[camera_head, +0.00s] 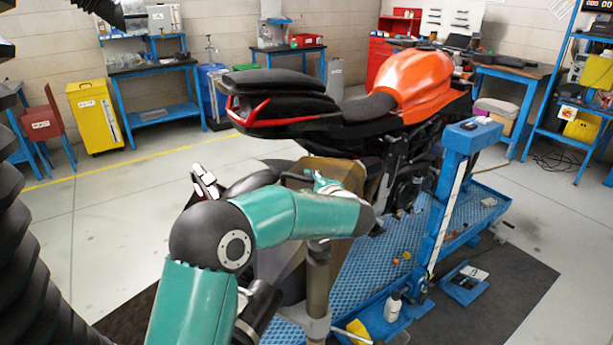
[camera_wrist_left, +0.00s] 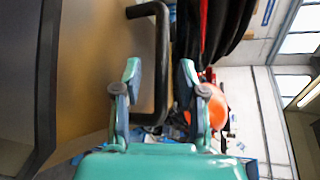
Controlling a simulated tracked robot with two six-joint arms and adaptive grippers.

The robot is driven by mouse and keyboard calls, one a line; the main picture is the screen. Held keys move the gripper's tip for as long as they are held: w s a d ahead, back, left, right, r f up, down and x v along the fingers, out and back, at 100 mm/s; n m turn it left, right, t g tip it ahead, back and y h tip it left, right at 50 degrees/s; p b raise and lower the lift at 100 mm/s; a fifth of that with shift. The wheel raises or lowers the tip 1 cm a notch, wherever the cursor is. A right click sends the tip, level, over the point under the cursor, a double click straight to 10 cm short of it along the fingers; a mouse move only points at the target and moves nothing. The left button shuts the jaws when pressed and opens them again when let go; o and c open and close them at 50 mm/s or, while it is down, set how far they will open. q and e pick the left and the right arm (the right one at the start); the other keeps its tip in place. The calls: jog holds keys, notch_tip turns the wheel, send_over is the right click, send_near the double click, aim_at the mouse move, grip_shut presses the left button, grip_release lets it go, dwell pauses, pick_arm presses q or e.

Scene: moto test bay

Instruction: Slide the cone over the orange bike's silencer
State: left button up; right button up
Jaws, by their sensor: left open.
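The brownish cone (camera_head: 345,172) is at mid-picture in the head view, behind my teal left arm, which hides much of it. In the left wrist view the cone's brown wall (camera_wrist_left: 95,70) fills the left side, with a black bar handle (camera_wrist_left: 161,60) on it. My left gripper (camera_head: 322,184) is open at the cone; in the left wrist view its fingers (camera_wrist_left: 158,88) stand on either side of the handle, not closed on it. The orange bike (camera_head: 415,80) stands beyond, tail toward me. I cannot make out its silencer. My right gripper is not in view.
The bike is on a blue lift platform (camera_head: 365,265) with a blue post (camera_head: 453,185) at its right. A grey post (camera_head: 318,280) stands below the cone. A small white bottle (camera_head: 393,305) is at the platform's front. Floor at the left is clear.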

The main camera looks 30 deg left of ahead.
aim_at(308, 182)
pick_arm(q)
jog(key=shift+p+x, duration=0.3)
jog(key=shift+x, duration=1.3)
grip_shut()
jog(key=shift+f, duration=0.1)
